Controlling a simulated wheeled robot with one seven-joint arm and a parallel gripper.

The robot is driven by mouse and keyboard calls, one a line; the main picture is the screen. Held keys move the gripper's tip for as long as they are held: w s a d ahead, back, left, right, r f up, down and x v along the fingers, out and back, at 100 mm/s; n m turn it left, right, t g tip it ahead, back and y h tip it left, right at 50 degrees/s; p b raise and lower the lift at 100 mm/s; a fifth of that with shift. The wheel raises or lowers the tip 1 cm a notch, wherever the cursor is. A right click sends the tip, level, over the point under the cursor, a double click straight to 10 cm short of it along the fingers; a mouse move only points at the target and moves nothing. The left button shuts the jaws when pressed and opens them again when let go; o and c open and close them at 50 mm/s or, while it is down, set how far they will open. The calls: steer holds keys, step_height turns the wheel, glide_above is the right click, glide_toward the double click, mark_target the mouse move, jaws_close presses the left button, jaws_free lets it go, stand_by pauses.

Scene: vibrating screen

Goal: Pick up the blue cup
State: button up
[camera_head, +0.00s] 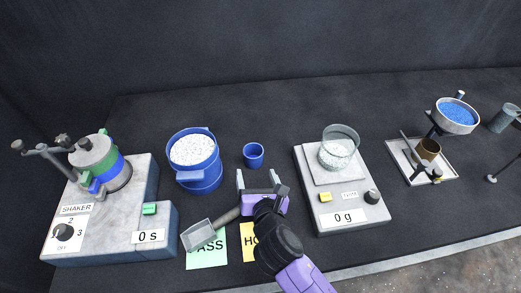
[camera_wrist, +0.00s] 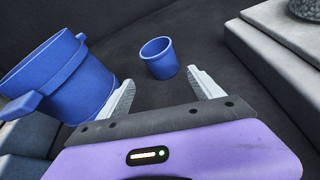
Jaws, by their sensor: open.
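The small blue cup (camera_head: 253,155) stands upright on the dark bench between the blue bucket and the scale. It also shows in the wrist view (camera_wrist: 159,58), just beyond my fingertips and roughly centred between them. My purple gripper (camera_head: 260,178) is open and empty, in front of the cup with a gap to it. In the wrist view its two pale fingers (camera_wrist: 161,78) are spread apart and touch nothing that I can see.
A blue bucket (camera_head: 204,180) of white granules stands close left of the cup. A scale (camera_head: 360,210) bearing a glass beaker (camera_head: 339,150) stands to the right. A shaker (camera_head: 140,205) is far left. A scoop (camera_head: 198,236) lies in front. Bench behind the cup is clear.

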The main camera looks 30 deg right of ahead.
mark_target(255, 161)
steer(key=shift+w+r+n, duration=0.15)
steer(key=shift+w+n, duration=0.6)
steer(key=shift+n, duration=0.05)
steer(key=shift+w+d+g+h, duration=0.15)
steer(key=shift+w+g+h, duration=0.05)
steer(key=shift+g+h, duration=0.1)
steer(key=x, duration=0.5)
steer(key=p+x, duration=0.1)
steer(key=x, duration=0.1)
steer(key=shift+w+d, duration=0.2)
steer(key=shift+d, duration=0.2)
steer(key=c, duration=1.4)
steer(key=shift+r, duration=0.15)
